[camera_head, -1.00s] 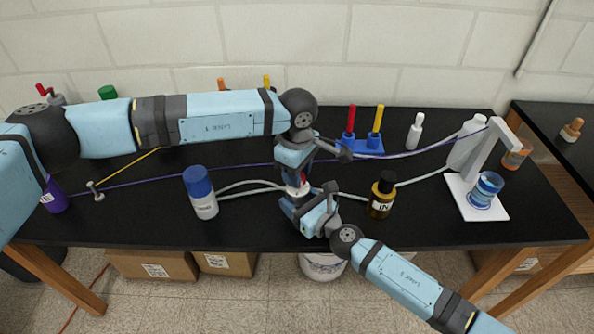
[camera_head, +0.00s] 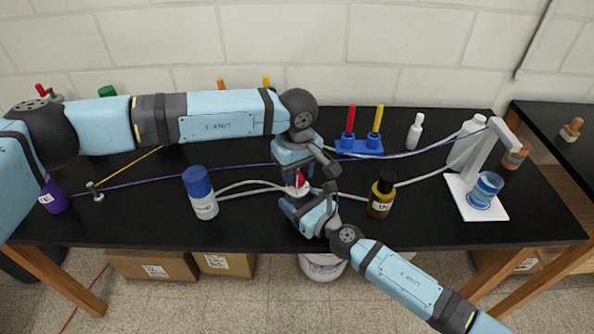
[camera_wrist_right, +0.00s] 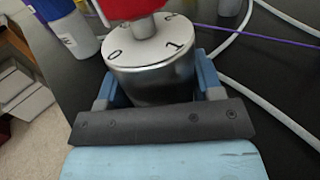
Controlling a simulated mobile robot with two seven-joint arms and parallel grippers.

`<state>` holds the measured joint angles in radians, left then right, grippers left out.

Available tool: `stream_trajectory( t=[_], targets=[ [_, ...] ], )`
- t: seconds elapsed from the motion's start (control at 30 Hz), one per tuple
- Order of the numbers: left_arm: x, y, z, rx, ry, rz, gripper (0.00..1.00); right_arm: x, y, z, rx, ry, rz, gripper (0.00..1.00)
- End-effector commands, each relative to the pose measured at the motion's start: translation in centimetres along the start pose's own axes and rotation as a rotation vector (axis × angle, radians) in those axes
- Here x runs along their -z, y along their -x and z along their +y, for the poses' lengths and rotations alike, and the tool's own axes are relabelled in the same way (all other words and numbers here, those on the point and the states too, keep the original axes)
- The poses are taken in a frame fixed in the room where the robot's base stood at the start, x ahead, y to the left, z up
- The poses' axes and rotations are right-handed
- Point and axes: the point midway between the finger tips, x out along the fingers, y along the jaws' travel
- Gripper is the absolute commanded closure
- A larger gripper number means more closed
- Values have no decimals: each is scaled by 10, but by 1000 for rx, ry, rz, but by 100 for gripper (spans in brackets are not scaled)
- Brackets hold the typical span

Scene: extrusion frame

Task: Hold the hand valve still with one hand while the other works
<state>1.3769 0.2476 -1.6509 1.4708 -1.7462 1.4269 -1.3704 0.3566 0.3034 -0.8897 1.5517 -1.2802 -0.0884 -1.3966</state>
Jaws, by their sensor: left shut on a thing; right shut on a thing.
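The hand valve (camera_head: 296,191) is upright between my two arms on the black bench. In the right wrist view its silver round body (camera_wrist_right: 160,78) carries the marks 0 and 1 on top, with a red handle (camera_wrist_right: 136,8) partly cut off by the picture's top edge. My right gripper (camera_wrist_right: 156,88) is shut on the body, with one blue finger on each side. My left gripper (camera_head: 301,172) comes down from above and is shut on the red handle (camera_head: 299,179); its finger contact is partly hidden.
Pale hoses (camera_head: 247,190) run out from both sides of the valve. A blue-capped bottle (camera_head: 203,204) stands left and a dark IN bottle (camera_head: 381,198) right. A blue holder (camera_head: 358,147) with red and yellow sticks stands behind. A purple cord (camera_head: 140,180) crosses the bench.

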Motion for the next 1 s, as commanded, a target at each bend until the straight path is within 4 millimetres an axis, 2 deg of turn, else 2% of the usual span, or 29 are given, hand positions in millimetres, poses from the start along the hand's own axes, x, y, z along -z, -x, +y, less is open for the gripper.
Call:
stream_trajectory(
  t=[0.27, 0.3, 0.4, 0.77, 0.87, 1.0],
  targets=[
    [-1, 0, 0, 0, -3, -1, 87, 1, 0, -1, 1, 0, 1, 67],
    [-1, 0, 0, 0, -3, -1, 59, 1, 0, -1, 1, 0, 1, 67],
    [-1, 0, 0, 0, -2, -1, 37, 1, 0, -1, 1, 0, 1, 67],
    [0, 6, 0, -1, 0, 0, 37, 0, 0, 0, 1, 0, 1, 67],
    [1, 19, 1, -4, 0, 2, 37, 0, 0, 0, 1, 0, 1, 67],
    [0, 48, 0, -4, -2, 2, 37, 0, 0, 0, 0, 0, 1, 67]
  ],
)
